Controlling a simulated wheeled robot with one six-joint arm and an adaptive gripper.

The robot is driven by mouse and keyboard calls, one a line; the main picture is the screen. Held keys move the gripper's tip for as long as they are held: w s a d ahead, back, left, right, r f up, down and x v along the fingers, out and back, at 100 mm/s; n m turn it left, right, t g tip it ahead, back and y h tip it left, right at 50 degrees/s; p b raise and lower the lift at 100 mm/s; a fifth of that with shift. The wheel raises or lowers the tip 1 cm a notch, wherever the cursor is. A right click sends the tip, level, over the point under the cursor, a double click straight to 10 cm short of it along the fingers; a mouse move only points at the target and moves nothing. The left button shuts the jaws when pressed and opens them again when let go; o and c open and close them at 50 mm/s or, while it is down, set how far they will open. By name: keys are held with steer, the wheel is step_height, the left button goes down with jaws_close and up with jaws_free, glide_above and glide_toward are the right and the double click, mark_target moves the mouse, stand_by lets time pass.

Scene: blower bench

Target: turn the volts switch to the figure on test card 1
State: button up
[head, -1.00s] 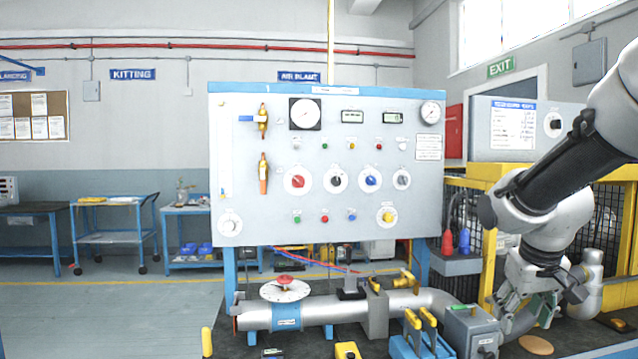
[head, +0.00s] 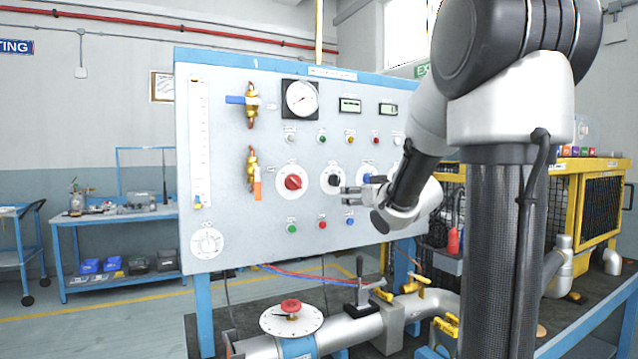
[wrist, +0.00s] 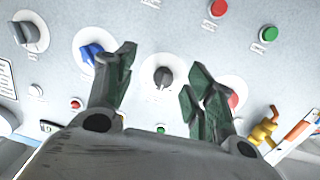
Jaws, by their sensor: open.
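My gripper (head: 349,196) is open and empty in front of the panel, pointing at the row of rotary knobs. In the wrist view the black knob (wrist: 163,77) shows between the two fingers, apart from both; it also shows in the head view (head: 334,180). The blue knob (wrist: 91,54) is partly behind one finger, and the red knob (wrist: 234,100) is mostly behind the other. The red knob is clear in the head view (head: 293,182). A grey knob (wrist: 30,34) lies beyond the blue one. Labels are too small to read, so I cannot tell which is the volts switch. I cannot identify test card 1.
The panel (head: 225,150) carries gauges, small displays, lamps and valves with blue and orange handles. Push buttons (head: 321,224) lie below the knobs. A yellow cage (head: 565,190) is at right.

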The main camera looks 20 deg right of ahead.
mark_target(338, 182)
steer(key=shift+t+y, duration=0.6)
steer(key=shift+t, duration=0.1)
steer(key=w+r, duration=0.1)
steer(key=w, duration=0.1)
steer(key=w+a+r, duration=0.1)
steer(key=w, duration=0.5)
steer(key=shift+a+r, duration=0.4)
steer(key=shift+c, duration=0.2)
steer(key=c, duration=1)
